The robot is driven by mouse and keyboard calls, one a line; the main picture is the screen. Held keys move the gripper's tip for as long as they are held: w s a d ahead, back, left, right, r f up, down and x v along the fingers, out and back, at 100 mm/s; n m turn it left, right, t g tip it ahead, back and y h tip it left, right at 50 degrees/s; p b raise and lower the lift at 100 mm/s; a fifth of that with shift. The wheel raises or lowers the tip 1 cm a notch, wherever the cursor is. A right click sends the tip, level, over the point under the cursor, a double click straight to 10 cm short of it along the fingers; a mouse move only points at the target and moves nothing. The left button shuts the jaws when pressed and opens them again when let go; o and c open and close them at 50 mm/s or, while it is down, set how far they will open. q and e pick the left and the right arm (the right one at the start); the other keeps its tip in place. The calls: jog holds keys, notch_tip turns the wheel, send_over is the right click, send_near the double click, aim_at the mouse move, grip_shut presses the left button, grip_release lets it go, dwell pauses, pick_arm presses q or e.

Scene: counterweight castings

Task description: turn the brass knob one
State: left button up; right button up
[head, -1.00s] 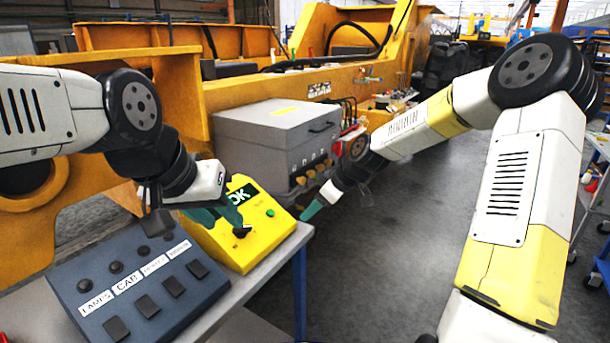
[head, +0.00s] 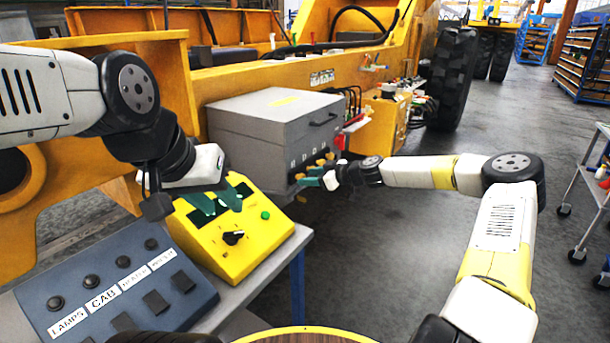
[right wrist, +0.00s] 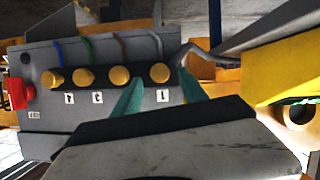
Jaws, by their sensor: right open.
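A row of brass knobs sits on the front of the grey box (head: 270,130). In the right wrist view, which looks upside down, the brass knob (right wrist: 160,72) at the right end has a label like "1" beside it. My right gripper (right wrist: 160,78) is open, with one teal finger on either side of that knob; I cannot tell whether they touch it. In the head view the right gripper (head: 311,177) is at the near end of the row and partly hides it. My left gripper (head: 222,205) is open and empty above the yellow box (head: 262,240).
A blue button panel (head: 100,300) stands beside the yellow box on the table. A trolley (head: 590,180) stands at right. The floor between is clear.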

aim_at(300, 177)
jog(key=shift+x, duration=1.3)
grip_shut()
